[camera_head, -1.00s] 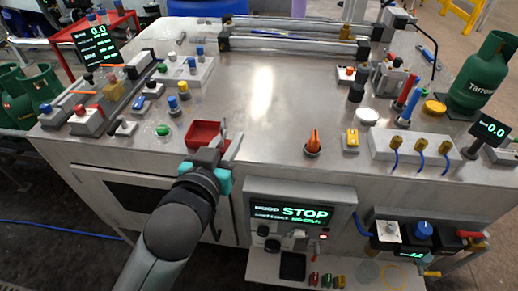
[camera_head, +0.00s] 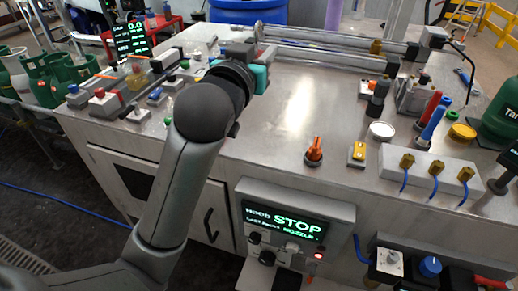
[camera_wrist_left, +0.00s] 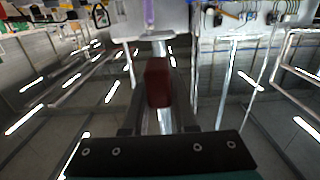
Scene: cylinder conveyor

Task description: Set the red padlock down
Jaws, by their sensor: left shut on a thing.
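My left gripper (camera_head: 262,50) is raised over the back left part of the steel workbench (camera_head: 290,115), seen from behind its wrist. It is shut on the red padlock (camera_wrist_left: 158,82), whose dark red body shows between the fingers in the left wrist view. In the head view the padlock is mostly hidden by the gripper. The red tray seen earlier on the bench's front left is now hidden behind my left arm. My right gripper is not in view.
Metal rollers (camera_head: 330,45) run along the bench's back. An orange knob (camera_head: 314,151), a yellow switch (camera_head: 357,153) and a white disc (camera_head: 381,130) stand at the front right. Button boxes (camera_head: 101,103) line the left. The bench's middle is clear.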

